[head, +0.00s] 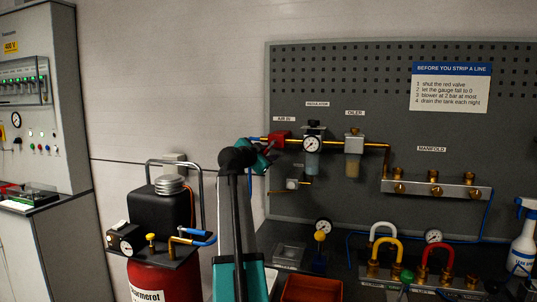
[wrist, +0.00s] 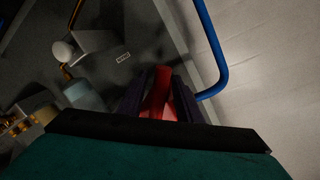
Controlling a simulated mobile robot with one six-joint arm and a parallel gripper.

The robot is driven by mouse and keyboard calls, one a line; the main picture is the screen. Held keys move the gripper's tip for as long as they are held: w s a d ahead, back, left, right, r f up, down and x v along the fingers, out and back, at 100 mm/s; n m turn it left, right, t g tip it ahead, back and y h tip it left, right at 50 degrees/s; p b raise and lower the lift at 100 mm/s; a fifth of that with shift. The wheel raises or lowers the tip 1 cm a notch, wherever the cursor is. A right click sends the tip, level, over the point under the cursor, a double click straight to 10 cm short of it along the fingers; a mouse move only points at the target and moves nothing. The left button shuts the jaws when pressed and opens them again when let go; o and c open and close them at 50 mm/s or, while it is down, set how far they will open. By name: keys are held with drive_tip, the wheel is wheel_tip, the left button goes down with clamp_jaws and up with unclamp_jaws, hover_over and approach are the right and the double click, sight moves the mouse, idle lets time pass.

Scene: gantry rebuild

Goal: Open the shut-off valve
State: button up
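The red shut-off valve (head: 279,137) is on the pegboard at the AIR IN label, at the left end of the brass air line. My teal gripper (head: 264,160) is just left of and below it in the head view. A paler patch shows toward the right finger. I cannot tell whether the fingers press on the red part. The valve's far side and the handle's full shape are hidden.
A pressure gauge (head: 312,144) and an oiler (head: 354,144) stand right of the valve on the same line. A blue hose (wrist: 212,50) runs close beside the right finger. A red compressor (head: 163,278) stands at the lower left. The manifold (head: 435,188) is farther right.

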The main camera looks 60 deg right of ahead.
drive_tip(key=a+r, duration=0.1)
drive_tip(key=a, duration=1.2)
drive_tip(key=shift+s+a+r+b, duration=0.35)
drive_tip(key=shift+s+b, duration=0.05)
